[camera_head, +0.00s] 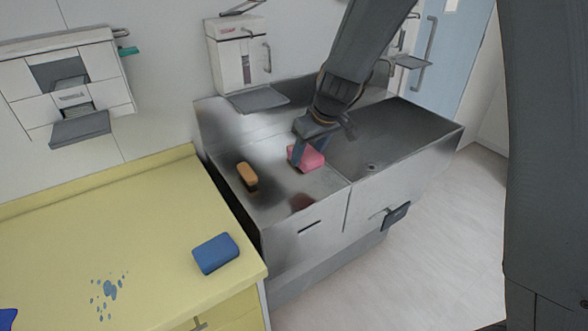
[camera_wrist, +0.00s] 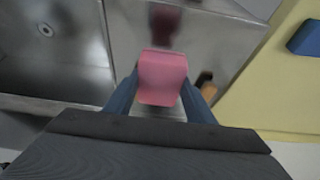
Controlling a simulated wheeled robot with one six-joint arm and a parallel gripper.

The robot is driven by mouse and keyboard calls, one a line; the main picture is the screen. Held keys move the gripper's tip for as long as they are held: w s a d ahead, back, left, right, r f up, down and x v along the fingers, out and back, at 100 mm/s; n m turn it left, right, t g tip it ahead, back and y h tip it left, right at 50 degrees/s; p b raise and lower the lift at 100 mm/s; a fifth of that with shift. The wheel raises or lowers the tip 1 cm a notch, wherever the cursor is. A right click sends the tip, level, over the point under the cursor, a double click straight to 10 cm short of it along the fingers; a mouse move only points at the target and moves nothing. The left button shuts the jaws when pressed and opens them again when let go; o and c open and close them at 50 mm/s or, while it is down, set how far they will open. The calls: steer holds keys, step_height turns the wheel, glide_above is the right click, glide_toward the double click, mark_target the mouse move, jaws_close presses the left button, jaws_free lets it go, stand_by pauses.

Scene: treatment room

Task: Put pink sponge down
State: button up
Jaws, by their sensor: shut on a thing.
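The pink sponge (camera_head: 308,158) is between the fingers of my gripper (camera_head: 308,150), over the flat metal top of the sink unit (camera_head: 275,205). In the wrist view the pink sponge (camera_wrist: 162,78) sits between my two gripper fingers (camera_wrist: 162,92), which are shut on it. A dark reddish reflection of it shows on the metal. I cannot tell whether its underside touches the surface.
A blue sponge (camera_head: 215,253) and blue spots (camera_head: 109,289) are on the yellow counter (camera_head: 160,250). The sink basin (camera_head: 395,135) is to the right. A dispenser (camera_head: 240,55) hangs behind.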

mark_target(304, 183)
steer(key=shift+d+f+b, duration=0.1)
steer(key=shift+f+b, duration=0.4)
steer(key=shift+f, duration=3.5)
steer(key=shift+f, duration=0.15)
steer(key=o, duration=1.1)
steer(key=shift+r, duration=0.25)
steer(key=v, duration=1.2)
steer(key=shift+b, duration=0.4)
steer(key=s+d+f+m+g+h, duration=0.1)
steer(key=s+d+m, duration=0.2)
steer(key=s+d, duration=0.4)
steer(key=s+d+f+m+g+h, duration=0.1)
steer(key=s+d+f+m, duration=0.1)
steer(key=s+d, duration=0.4)
steer(key=s+m, duration=0.1)
steer(key=s, duration=0.4)
steer(key=shift+s+d+m+h, duration=0.15)
steer(key=shift+d+m+h, duration=0.15)
steer(key=shift+d+m, duration=0.1)
